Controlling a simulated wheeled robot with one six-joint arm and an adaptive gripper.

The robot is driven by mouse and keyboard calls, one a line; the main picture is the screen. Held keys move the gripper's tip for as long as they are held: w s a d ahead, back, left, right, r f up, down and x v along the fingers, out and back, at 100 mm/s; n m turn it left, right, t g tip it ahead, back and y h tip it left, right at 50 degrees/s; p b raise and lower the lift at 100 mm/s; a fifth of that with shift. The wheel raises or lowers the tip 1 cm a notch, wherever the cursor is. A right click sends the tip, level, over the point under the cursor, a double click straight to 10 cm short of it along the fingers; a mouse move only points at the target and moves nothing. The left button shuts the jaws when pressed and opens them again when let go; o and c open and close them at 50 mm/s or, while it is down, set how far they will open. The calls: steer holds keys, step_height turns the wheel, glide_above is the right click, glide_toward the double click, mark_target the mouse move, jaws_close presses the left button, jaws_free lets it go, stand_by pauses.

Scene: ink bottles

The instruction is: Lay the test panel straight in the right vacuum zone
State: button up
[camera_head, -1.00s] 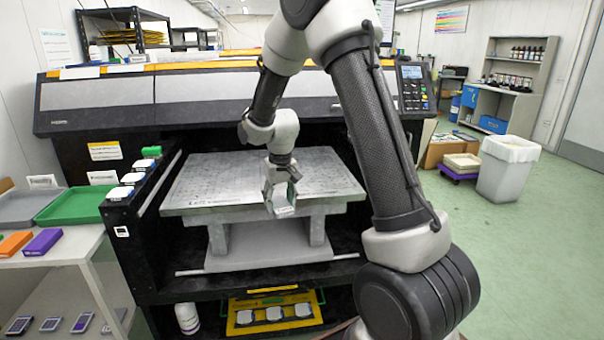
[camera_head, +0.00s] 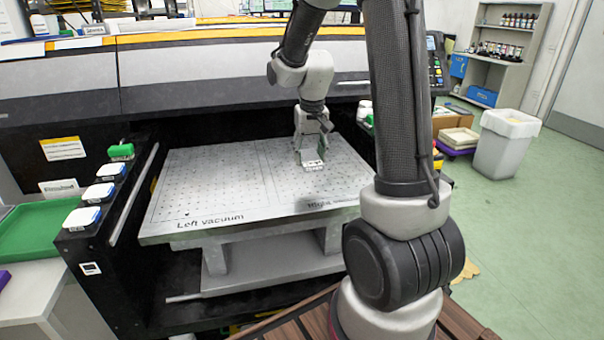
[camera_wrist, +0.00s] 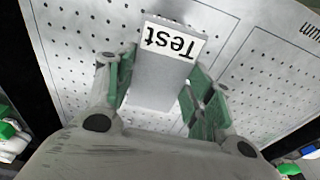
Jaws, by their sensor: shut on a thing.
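The test panel (camera_wrist: 158,80) is a small grey piece with a white end label reading "Test". It also shows in the head view (camera_head: 314,166) as a small pale piece below the fingers. My gripper (camera_wrist: 160,92) is shut on it, with green-padded fingers at its two sides. In the head view my gripper (camera_head: 311,155) is over the right vacuum zone (camera_head: 345,172) of the perforated grey bed. I cannot tell whether the panel touches the bed. The "Right vacuum" lettering is partly hidden by my arm.
The left vacuum zone (camera_head: 205,185) is bare. White-capped items (camera_head: 82,218) and a green one line the ledge at left. A green tray (camera_head: 35,235) is farther left, and a white bin (camera_head: 507,145) stands at right.

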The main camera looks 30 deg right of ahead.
mark_target(309, 185)
step_height(309, 185, down, 8)
steer(key=shift+r, duration=0.1)
steer(key=shift+f, duration=0.2)
steer(key=o, duration=1)
steer(key=r, duration=0.4)
steer(key=s+r, duration=0.1)
steer(key=r, duration=0.6)
steer(key=shift+s+a+r, duration=0.15)
steer(key=shift+a+r, duration=0.1)
steer(key=shift+r, duration=0.15)
steer(key=s+a+r+n+t, duration=0.1)
steer(key=s+r, duration=0.4)
steer(key=s, duration=0.6)
steer(key=s+a+r+n+t, duration=0.1)
steer(key=s+r, duration=0.4)
steer(key=s, duration=0.6)
steer(key=a+n, duration=0.1)
steer(key=a, duration=0.1)
steer(key=shift+s+a+r+t, duration=0.15)
steer(key=shift+s+a+t, duration=0.1)
steer(key=shift+a+t, duration=0.15)
